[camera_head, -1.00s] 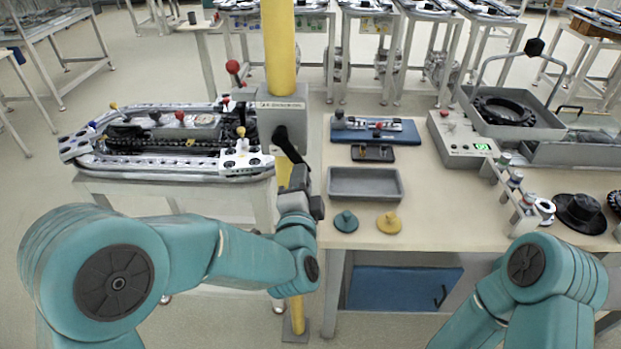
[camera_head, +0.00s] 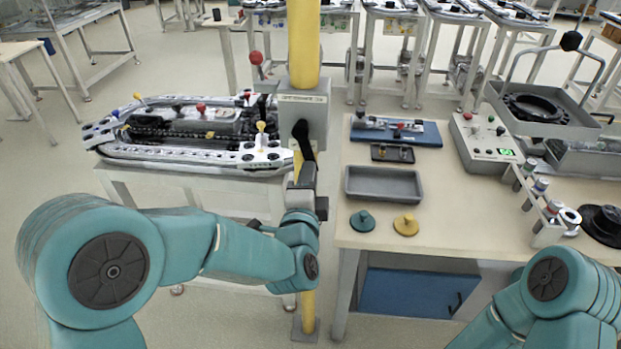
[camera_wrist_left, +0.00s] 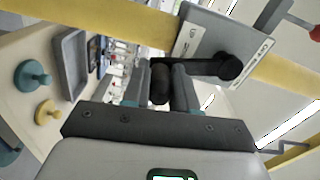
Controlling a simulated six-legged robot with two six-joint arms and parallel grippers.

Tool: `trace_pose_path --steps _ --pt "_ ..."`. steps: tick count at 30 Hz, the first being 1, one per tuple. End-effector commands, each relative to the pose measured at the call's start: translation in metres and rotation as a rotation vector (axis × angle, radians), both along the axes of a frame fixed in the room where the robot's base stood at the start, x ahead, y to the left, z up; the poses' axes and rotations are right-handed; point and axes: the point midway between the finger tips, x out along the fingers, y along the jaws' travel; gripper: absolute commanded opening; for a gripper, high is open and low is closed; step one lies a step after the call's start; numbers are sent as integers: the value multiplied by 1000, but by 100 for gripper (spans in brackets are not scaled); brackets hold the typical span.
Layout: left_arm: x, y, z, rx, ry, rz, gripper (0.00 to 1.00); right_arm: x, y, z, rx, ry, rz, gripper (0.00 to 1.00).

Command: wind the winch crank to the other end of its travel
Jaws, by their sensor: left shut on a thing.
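The winch is a grey box (camera_head: 304,108) on a yellow post (camera_head: 304,45), left of the bench. Its black crank arm (camera_head: 302,136) hangs almost straight down from the box. My left gripper (camera_head: 307,176) is below the box, shut on the crank handle. In the left wrist view, the black handle (camera_wrist_left: 160,84) sits between the fingers of my left gripper (camera_wrist_left: 161,88), and the crank arm (camera_wrist_left: 205,67) runs from it to the pivot on the winch box (camera_wrist_left: 212,38). My right gripper is out of view.
A red-knobbed lever (camera_head: 257,60) rises beside the winch. A table with an oval track (camera_head: 190,135) stands left of the post. The bench (camera_head: 440,215) at right holds a grey tray (camera_head: 384,184), a teal knob (camera_head: 362,221) and a yellow knob (camera_head: 406,226).

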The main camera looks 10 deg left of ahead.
Motion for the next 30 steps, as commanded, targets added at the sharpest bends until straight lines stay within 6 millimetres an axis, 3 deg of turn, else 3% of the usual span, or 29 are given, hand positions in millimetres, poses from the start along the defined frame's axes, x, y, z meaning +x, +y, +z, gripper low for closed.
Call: trace_pose_path --steps 2,3,5,17,20,29,30 --pt "0 4 -2 -4 6 11 0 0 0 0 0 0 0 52" --pt "0 4 -2 -4 6 11 34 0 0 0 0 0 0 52" --pt "0 4 -2 -4 5 11 52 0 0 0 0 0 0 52" --pt "-8 1 -1 -2 1 3 52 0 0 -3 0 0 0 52" --pt "-25 1 -2 -2 0 1 52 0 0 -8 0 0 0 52" --pt "-106 1 -2 -2 1 0 52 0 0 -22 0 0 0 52" --pt "-116 1 -6 -3 -3 0 52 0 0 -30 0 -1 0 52"
